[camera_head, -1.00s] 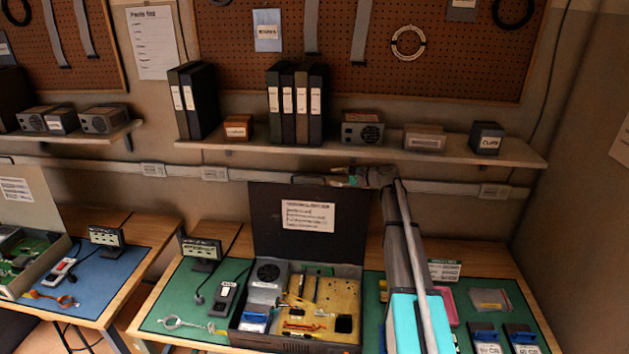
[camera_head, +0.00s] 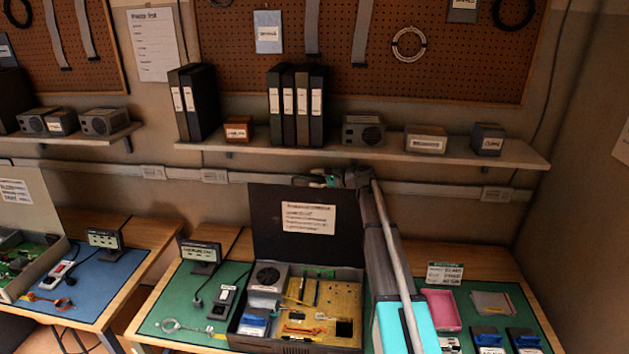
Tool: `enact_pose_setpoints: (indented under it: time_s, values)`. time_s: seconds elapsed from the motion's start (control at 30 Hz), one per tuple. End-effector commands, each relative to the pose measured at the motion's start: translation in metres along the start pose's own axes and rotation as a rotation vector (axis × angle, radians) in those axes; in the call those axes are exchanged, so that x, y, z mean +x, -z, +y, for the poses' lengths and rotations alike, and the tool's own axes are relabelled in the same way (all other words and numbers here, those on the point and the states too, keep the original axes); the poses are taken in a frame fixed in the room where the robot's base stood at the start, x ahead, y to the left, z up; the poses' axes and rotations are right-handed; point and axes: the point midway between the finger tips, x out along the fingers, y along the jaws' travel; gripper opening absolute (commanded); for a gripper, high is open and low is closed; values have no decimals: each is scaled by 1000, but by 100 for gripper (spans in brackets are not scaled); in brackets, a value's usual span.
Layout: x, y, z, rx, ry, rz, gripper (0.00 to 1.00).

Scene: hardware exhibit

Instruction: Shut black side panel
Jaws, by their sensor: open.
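The black side panel (camera_head: 283,235) stands upright, open, at the back of a dark computer case (camera_head: 296,344) on the green mat. A paper label (camera_head: 308,218) is on its inner face. The case lies open, with a fan unit, a tan board and small parts showing inside. My gripper (camera_head: 312,181) is open at the end of my arm, near the panel's upper right, and looks small at this distance. Whether it touches the panel I cannot tell. My arm covers the area right of the case.
A shelf (camera_head: 480,152) with binders and boxes runs above the bench, with a wall rail (camera_head: 440,188) below it. A pink tray (camera_head: 441,309) and several dark devices lie at right. A small sign stand (camera_head: 201,252) stands at left. A second bench with a light-coloured open case (camera_head: 40,255) is further left.

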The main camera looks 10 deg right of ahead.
Motion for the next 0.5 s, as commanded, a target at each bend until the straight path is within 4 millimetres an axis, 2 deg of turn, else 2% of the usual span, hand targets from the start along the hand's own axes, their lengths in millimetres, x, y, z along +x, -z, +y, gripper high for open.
enact_pose_setpoints:
  time_s: [0.03,0.3,0.5]
  values:
    - [0,0,0,0,0,0,48]
    - [-1,0,0,0,0,0,0]
    - [-1,1,-1,1,2,0,0]
